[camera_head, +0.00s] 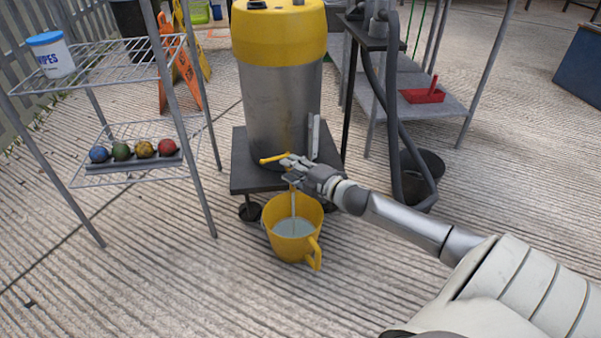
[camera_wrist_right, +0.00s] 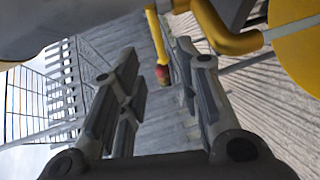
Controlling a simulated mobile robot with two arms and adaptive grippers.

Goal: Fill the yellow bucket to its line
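The yellow bucket (camera_head: 275,245) stands upright on the ground below the tap of a steel tank (camera_head: 275,105). A thin pale stream (camera_head: 293,207) falls from the tap area into it, and greyish liquid (camera_head: 294,228) shows inside. I cannot make out a line in the bucket. The yellow tap lever (camera_head: 272,159) sticks out to the left. My right gripper (camera_head: 288,163) is at the tap beside the lever and hides part of it. In the wrist view its fingers (camera_wrist_right: 158,68) are apart, with a yellow bar (camera_wrist_right: 156,38) beyond the fingertips. My left gripper is not in view.
The tank stands on a dark wheeled cart (camera_head: 245,172). A wire rack (camera_head: 130,75) at left holds a wipes tub (camera_head: 52,57) and several coloured balls. A dark bucket (camera_head: 422,172) with a hose stands at right. A shelf (camera_head: 450,103) holds a red dustpan (camera_head: 425,96). Front-left ground is clear.

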